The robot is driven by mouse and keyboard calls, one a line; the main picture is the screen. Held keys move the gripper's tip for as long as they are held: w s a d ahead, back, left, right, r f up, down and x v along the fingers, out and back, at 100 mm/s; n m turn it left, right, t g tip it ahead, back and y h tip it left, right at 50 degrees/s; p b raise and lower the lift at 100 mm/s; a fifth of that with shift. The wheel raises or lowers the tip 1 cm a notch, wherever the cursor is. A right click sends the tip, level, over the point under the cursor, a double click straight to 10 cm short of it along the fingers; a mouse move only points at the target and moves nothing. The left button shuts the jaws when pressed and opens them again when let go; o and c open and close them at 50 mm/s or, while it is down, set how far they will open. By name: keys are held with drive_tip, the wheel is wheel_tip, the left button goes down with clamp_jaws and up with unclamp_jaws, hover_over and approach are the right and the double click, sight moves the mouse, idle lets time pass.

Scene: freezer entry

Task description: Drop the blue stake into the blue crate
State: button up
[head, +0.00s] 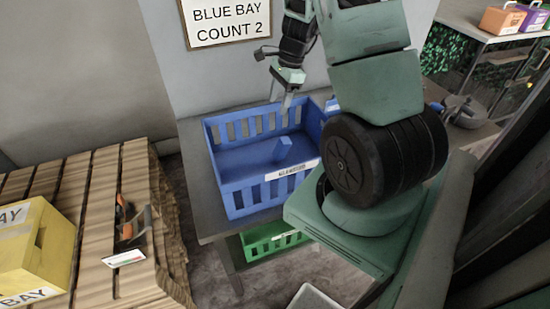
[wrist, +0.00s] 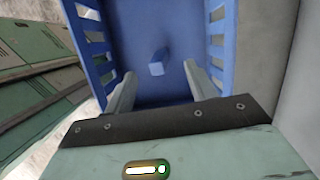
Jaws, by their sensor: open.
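The blue crate (head: 233,185) has slatted walls and a white label on its front, and stands on a grey table. The blue stake (head: 283,149) is inside the crate, toward the front right; its lower part is partly hidden by the front wall. My gripper (head: 287,101) is above the crate, pointing down, with nothing between its fingers. In the wrist view the open fingers (wrist: 156,92) frame the crate's inside. The blue stake (wrist: 156,66) shows beyond the fingertips, apart from them, and the crate wall (wrist: 88,45) shows to the left.
A green crate (head: 262,241) sits below the table. A sign (head: 226,22) on the wall reads BLUE BAY COUNT 2. At left, a wooden slatted surface (head: 100,190) bears a yellow box (head: 45,255) and an orange-handled tool (head: 125,218). Orange and purple boxes (head: 502,20) stand far right.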

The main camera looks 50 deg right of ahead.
drive_tip(key=b+v, duration=0.1)
drive_tip(key=v, duration=0.8)
drive_tip(key=shift+r, duration=0.3)
drive_tip(key=w+a+f+n+g+b, duration=0.1)
drive_tip(key=a+f+n+b, duration=0.15)
drive_tip(key=a+n, duration=0.85)
drive_tip(key=a+f+n+g+b, duration=0.1)
drive_tip(key=a+n+b, duration=0.25)
drive_tip(key=a, duration=1.35)
drive_tip(key=s+a+f+n+h+b, duration=0.2)
drive_tip(key=s+a+f+n+b, duration=0.1)
drive_tip(key=s+a+n, duration=1.3)
drive_tip(key=shift+f+n, duration=0.45)
drive_tip(key=shift+f, duration=0.1)
drive_tip(key=shift+s+a, duration=0.1)
